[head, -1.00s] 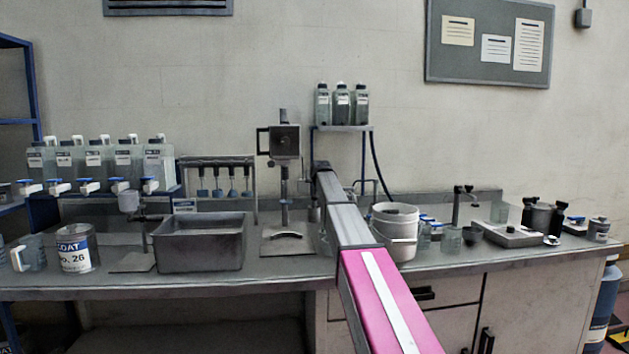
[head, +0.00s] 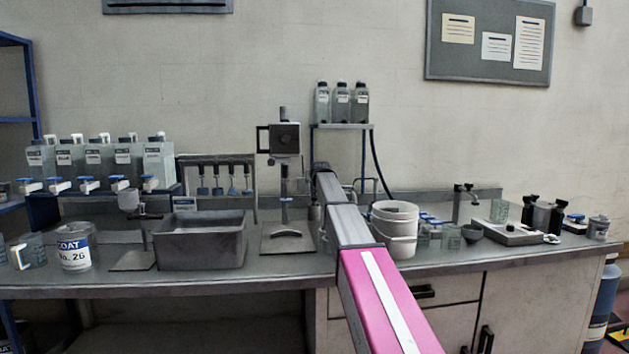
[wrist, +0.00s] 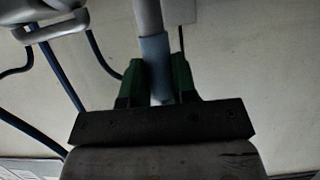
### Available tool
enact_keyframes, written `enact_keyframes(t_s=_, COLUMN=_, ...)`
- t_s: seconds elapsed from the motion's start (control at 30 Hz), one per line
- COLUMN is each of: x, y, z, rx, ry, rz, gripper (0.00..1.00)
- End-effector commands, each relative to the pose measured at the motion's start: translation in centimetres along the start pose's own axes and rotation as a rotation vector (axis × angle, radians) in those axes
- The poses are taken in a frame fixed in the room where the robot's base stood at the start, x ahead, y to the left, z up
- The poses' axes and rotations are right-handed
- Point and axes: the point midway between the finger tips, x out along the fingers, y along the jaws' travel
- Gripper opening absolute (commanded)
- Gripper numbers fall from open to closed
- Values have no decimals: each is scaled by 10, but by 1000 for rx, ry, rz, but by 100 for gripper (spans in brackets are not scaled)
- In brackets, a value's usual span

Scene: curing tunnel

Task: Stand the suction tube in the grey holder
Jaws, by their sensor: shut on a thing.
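My gripper (wrist: 158,80) shows in the wrist view, with its green fingers shut on the suction tube (wrist: 148,16). The tube is a pale grey pipe with a light blue sleeve (wrist: 155,52) between the fingers, and it runs up out of the top of the picture. Its far end is out of view. In the head view my arm reaches to the back of the bench and hides my gripper and the tube. I cannot pick out the grey holder for sure in either view.
A grey basin (head: 200,245) and a stand with a square head (head: 284,140) are left of my arm. White buckets (head: 395,220) stand close on its right. A bottle shelf (head: 342,127) with a dark hose (head: 378,165) is behind. Blue hoses (wrist: 62,78) hang left in the wrist view.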

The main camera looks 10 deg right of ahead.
Motion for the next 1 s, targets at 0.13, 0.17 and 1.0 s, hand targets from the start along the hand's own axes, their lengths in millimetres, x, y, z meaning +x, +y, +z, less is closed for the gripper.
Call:
enact_keyframes(t_s=0.13, x=0, y=0, z=1, rx=0, ry=1, rz=0, gripper=0)
enact_keyframes(t_s=0.17, x=0, y=0, z=1, rx=0, ry=1, rz=0, gripper=0)
enact_keyframes(t_s=1.0, x=0, y=0, z=1, rx=0, ry=0, rz=0, gripper=90)
